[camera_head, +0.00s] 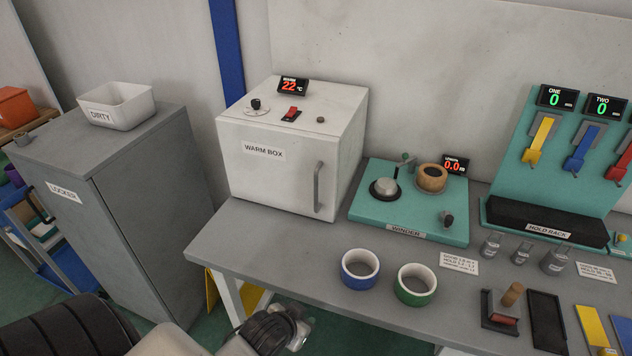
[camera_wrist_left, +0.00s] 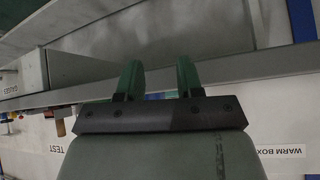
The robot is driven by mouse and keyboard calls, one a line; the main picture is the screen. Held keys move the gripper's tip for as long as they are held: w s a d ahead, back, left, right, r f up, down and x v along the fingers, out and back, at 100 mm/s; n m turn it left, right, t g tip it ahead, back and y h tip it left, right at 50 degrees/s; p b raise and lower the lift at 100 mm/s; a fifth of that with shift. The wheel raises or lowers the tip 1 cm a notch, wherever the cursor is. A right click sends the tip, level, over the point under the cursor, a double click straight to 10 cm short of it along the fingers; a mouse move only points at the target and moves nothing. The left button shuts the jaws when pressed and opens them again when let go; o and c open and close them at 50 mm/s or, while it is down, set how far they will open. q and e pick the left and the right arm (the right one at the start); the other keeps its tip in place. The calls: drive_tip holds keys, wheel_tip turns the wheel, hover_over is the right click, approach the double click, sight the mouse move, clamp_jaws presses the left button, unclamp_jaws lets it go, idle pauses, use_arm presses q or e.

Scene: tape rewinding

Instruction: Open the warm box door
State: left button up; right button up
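The warm box (camera_head: 292,140) is a white cabinet at the back left of the grey bench. Its labelled front door looks shut, flush with the box. A grey vertical bar handle (camera_head: 318,187) is on the door's right side. My left gripper (camera_wrist_left: 158,75) shows in the left wrist view with its two green fingers apart and nothing between them. In the head view, part of my left arm is low at the bench's front edge, well short of the handle; its fingers are not clear there. My right gripper is not in view.
A teal winder (camera_head: 409,213) stands right of the box. A grey locker (camera_head: 113,200) with a white bin (camera_head: 117,106) stands left. Bare bench (camera_head: 275,245) lies before the door.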

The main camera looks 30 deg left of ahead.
sight(315, 190)
use_arm(q)
drive_tip(key=shift+t, duration=0.5)
drive_tip(key=r, duration=0.1)
drive_tip(key=w+r, duration=0.1)
drive_tip(key=r, duration=0.2)
drive_tip(key=shift+w+a+r+p, duration=0.3)
drive_tip(key=shift+a+r, duration=0.05)
drive_tip(key=shift+a, duration=0.05)
drive_tip(key=w+a+r+t, duration=0.1)
drive_tip(key=w, duration=0.1)
drive_tip(key=w+a+r+t, duration=0.2)
drive_tip(key=w+a+r+n+t, duration=0.1)
drive_tip(key=w+a+r, duration=0.1)
drive_tip(key=w, duration=0.1)
drive_tip(key=shift+a, duration=0.1)
drive_tip(key=w+a+r+t, duration=0.5)
drive_tip(key=r, duration=0.2)
drive_tip(key=w+p, duration=0.2)
drive_tip(key=w, duration=0.8)
drive_tip(key=shift+a+p, duration=0.15)
drive_tip(key=shift+p, duration=0.15)
clamp_jaws()
